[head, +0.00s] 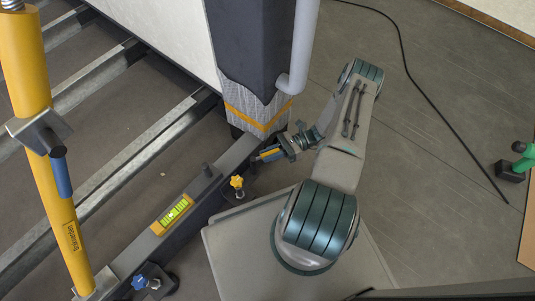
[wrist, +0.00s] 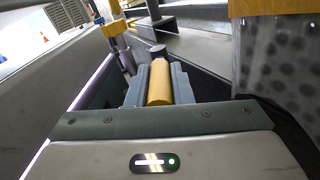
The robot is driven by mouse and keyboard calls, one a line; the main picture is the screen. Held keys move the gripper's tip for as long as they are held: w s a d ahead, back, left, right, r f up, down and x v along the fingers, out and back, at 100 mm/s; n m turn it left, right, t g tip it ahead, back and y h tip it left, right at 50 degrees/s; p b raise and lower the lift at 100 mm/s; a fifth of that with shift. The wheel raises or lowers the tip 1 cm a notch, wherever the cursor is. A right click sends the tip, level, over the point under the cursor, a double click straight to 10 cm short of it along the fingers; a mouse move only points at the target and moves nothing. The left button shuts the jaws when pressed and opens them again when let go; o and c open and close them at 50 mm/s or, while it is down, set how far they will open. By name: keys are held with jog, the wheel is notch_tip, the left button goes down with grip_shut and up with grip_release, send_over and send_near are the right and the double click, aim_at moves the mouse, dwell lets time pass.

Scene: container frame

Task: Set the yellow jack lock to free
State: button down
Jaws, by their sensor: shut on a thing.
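The yellow jack lock shows as a yellow bar (wrist: 158,82) between the two blue-grey fingers of my gripper (wrist: 159,84) in the wrist view. My gripper is shut on it. In the head view my gripper (head: 268,154) is low beside the foot of the dark post, and a bit of yellow shows between its fingers. The far end of the bar and its mount are hard to make out. A yellow star knob (head: 237,182) stands on the dark beam, left of and below my gripper.
A dark post (head: 250,40) with a grey pipe (head: 300,45) rises beside my arm. A green-yellow level (head: 172,214) and a blue knob (head: 140,282) are along the beam. A yellow brace (head: 40,150) stands at left. A black cable (head: 405,65) crosses open floor at right.

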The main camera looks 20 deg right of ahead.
jog(key=c, duration=1.3)
grip_release()
jog(key=shift+d, duration=0.1)
jog(key=d+p, duration=0.1)
jog(key=d, duration=1.2)
jog(key=shift+w+d+p, duration=0.2)
jog(key=shift+d+p, duration=0.1)
